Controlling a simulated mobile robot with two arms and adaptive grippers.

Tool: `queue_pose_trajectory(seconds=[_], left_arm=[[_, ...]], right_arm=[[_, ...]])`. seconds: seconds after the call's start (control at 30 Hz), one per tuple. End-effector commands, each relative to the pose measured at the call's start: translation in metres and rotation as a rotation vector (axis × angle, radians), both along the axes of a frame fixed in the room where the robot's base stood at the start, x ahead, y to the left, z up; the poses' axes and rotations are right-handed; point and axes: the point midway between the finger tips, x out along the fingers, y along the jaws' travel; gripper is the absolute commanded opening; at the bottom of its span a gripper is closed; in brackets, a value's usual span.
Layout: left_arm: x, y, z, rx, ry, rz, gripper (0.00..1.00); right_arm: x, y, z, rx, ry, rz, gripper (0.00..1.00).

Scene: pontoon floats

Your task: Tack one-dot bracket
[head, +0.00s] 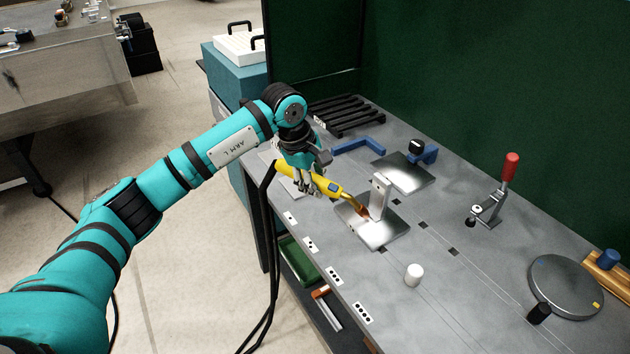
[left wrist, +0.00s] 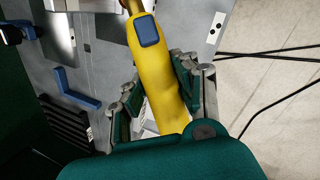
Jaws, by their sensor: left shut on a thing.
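A yellow welding torch (head: 330,186) with a copper-coloured nozzle is in my left gripper (head: 308,184), which is shut around its handle. The torch's yellow body and blue button also show in the left wrist view (left wrist: 152,75). A bracket with a pale upright (head: 379,194) stands on a shiny metal base plate (head: 385,234). The nozzle points down at the foot of the upright, on its left side. I cannot tell whether the tip touches. Dot labels (head: 291,218) line the table's front edge; which belongs to this bracket is unclear. My right gripper is out of view.
Behind lie another metal plate (head: 405,176) with a blue clamp (head: 424,151), a blue angle piece (head: 358,145) and a black rack (head: 350,116).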

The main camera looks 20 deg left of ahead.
Motion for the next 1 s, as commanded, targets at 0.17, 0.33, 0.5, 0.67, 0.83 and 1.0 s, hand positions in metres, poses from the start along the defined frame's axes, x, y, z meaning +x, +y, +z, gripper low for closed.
queue_pose_trajectory(seconds=[0.17,0.33,0.5,0.67,0.83,1.0], left_arm=[[0.0008,-0.0002,0.0026,-0.002,-0.005,0.0,0.0],[0.0011,-0.0004,0.0019,-0.002,-0.005,0.0,0.0],[0.0019,-0.001,0.0008,-0.002,-0.005,0.0,0.0],[0.003,-0.0018,-0.0005,-0.003,-0.005,0.0,0.0],[0.0039,-0.0027,-0.0018,-0.003,-0.005,0.0,0.0],[0.0049,-0.0035,-0.003,-0.003,-0.005,0.0,0.0]], right_arm=[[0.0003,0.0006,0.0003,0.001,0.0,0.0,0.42],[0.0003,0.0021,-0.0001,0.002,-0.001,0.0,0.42],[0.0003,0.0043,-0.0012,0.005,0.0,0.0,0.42],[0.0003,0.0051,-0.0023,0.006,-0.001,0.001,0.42],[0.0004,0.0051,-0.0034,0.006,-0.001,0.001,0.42],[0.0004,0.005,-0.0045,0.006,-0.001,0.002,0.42]])
